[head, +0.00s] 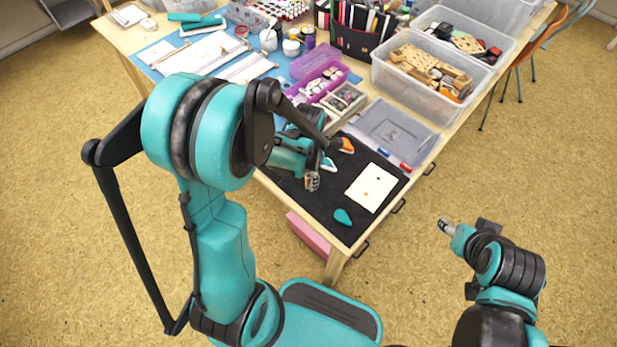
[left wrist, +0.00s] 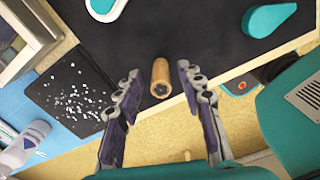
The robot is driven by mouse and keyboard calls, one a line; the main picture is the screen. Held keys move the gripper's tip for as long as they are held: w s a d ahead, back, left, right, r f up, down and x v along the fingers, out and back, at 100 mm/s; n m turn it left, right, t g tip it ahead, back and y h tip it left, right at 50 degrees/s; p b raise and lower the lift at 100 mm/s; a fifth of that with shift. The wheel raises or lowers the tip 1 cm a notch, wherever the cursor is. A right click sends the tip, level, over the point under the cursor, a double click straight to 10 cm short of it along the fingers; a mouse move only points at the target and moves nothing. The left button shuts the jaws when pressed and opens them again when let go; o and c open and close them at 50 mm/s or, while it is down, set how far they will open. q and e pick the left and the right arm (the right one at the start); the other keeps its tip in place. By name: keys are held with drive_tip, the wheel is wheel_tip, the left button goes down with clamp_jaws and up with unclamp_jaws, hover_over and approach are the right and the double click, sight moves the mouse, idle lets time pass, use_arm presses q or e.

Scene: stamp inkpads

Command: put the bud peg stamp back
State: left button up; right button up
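A wooden peg stamp (left wrist: 161,72) with a dark, star-like mark on its end face is on the black mat (left wrist: 200,40), near the mat's edge, in the left wrist view. My left gripper (left wrist: 162,103) is open around it, one finger on each side, with gaps between fingers and peg. In the head view my left gripper (head: 312,181) is low over the left part of the mat; I cannot make out the peg there. A wooden compartment tray (head: 343,98) stands behind the mat. My right gripper (head: 446,226) is off the table at the right, too small to judge.
A clear lidded box (head: 392,130) and a purple bin (head: 318,80) stand behind.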

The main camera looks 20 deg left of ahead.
use_arm(q)
wheel_tip(320, 180, up, 10)
drive_tip(key=p, duration=0.4)
drive_tip(key=s+d+r+m+t, duration=0.1)
drive_tip(key=s+r+m+t, duration=0.2)
drive_tip(key=m, duration=1.1)
drive_tip(key=s+d+r+m+t, duration=0.2)
drive_tip(key=s+r+m+t, duration=0.2)
drive_tip(key=r+m, duration=0.4)
drive_tip(key=s+m, duration=0.1)
drive_tip(key=m, duration=0.5)
drive_tip(key=shift+r+m, duration=0.25)
drive_tip(key=shift+m, duration=0.05)
